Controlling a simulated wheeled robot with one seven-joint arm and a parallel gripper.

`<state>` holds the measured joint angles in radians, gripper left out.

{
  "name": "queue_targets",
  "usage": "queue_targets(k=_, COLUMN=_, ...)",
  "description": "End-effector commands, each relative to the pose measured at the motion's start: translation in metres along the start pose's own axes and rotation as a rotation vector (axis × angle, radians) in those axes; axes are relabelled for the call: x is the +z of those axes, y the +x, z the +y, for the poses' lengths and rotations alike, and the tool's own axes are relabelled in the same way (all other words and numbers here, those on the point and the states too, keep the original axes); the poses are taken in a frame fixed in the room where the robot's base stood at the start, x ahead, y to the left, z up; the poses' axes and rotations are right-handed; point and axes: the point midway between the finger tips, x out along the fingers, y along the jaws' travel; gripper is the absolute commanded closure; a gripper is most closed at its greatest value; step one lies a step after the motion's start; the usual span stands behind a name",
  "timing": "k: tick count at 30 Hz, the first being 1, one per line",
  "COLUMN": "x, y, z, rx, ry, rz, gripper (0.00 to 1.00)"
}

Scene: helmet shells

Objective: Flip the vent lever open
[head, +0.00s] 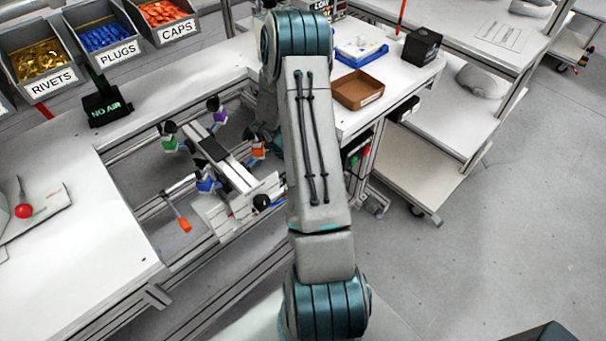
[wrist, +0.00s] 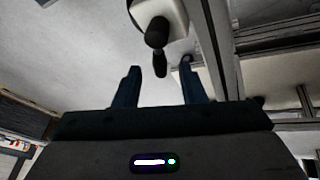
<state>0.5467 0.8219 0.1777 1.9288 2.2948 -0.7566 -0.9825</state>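My gripper (wrist: 159,72) is open, its two dark fingers spread in the wrist view. A black knob with a short black handle (wrist: 158,52) on a white rounded part (wrist: 165,15) lies ahead of it. The handle's end appears in line with the gap between the fingertips, with clear space on both sides. I cannot tell for sure that it is the vent lever, or its depth. In the head view, my arm hides the gripper. The metal fixture (head: 215,165) there carries a black round knob (head: 262,202) and an orange-ended lever (head: 182,222) hanging at its front.
Bins of rivets (head: 38,58), plugs (head: 100,38) and caps (head: 163,14) stand at the back left. A black NO AIR sign (head: 102,108) stands near them. A brown tray (head: 359,89) and black box (head: 421,46) are right of my arm.

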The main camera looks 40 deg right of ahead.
Motion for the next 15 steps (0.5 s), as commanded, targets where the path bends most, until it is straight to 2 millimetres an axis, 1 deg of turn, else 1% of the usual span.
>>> queue_targets(k=3, x=-0.0002, y=0.0068, z=0.0, rx=-0.001, ry=0.001, rz=0.0, gripper=0.63)
queue_targets(k=11, x=-0.0002, y=0.008, z=0.0, rx=-0.001, ry=0.001, rz=0.0, gripper=0.63)
queue_targets(k=12, x=-0.0002, y=0.008, z=0.0, rx=-0.001, ry=0.001, rz=0.0, gripper=0.66)
queue_targets(k=14, x=-0.0002, y=0.0079, z=0.0, rx=-0.001, ry=0.001, rz=0.0, gripper=0.82)
queue_targets(k=15, x=-0.0002, y=0.0079, z=0.0, rx=-0.001, ry=0.001, rz=0.0, gripper=0.94)
